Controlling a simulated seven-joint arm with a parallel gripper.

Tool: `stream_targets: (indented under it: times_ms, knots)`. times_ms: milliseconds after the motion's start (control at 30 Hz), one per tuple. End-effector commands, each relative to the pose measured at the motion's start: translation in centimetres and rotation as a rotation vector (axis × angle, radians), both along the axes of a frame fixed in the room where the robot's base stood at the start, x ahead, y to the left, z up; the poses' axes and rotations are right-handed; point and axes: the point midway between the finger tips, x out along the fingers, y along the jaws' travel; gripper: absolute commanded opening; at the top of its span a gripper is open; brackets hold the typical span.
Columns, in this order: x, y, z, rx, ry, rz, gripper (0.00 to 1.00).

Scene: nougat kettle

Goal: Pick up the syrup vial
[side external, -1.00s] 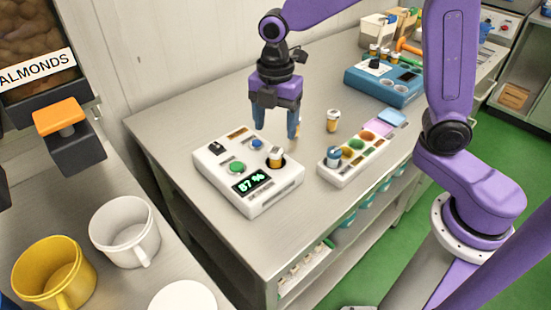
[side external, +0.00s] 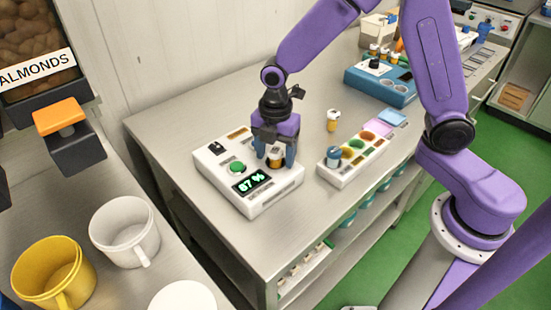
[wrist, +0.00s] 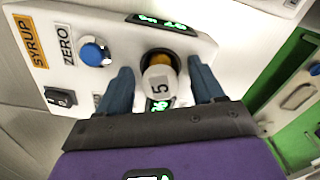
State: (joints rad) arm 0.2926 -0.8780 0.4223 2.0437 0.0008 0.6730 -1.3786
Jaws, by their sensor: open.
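The syrup vial (side external: 276,164), amber with a white cap, stands in the round socket of a white meter box (side external: 218,184). In the wrist view the vial (wrist: 160,84) shows its pale cap marked "5", with amber below it in the dark socket. The box has an orange "SYRUP" label (wrist: 30,41) there. My gripper (side external: 275,157) is open and low over the box, pointing down. In the wrist view my gripper's fingers (wrist: 160,76) are on either side of the vial, with visible gaps. Part of the vial is hidden by the gripper in the side view.
Another white-capped vial (side external: 333,121) stands on the table to the right. A white tray (side external: 345,180) with coloured wells and a blue-topped item is nearby. A blue unit (side external: 375,92) with several vials is behind.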

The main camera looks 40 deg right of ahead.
Motion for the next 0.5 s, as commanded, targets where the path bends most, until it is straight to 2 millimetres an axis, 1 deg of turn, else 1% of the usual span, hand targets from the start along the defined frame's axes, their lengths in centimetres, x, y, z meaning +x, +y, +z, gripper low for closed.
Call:
stream_targets:
  times_ms: [33,67,100,167,200,233,267,300,500]
  knots:
    - [0.0,0.0,0.01,0.0,0.0,0.0,0.67]
    - [0.0,0.0,0.02,0.0,0.0,0.0,0.64]
    - [0.0,0.0,0.02,0.0,0.0,0.0,0.51]
    - [0.0,0.0,0.03,0.0,0.0,0.0,0.31]
    - [0.0,0.01,0.03,0.0,0.0,0.0,0.18]
    - [0.0,0.01,0.03,0.0,0.0,0.0,0.09]
    - [0.0,0.01,0.03,0.0,0.0,0.0,0.06]
    - [0.01,0.01,0.04,0.0,0.0,0.0,0.02]
    - [0.01,0.01,0.07,0.0,0.0,0.001,0.02]
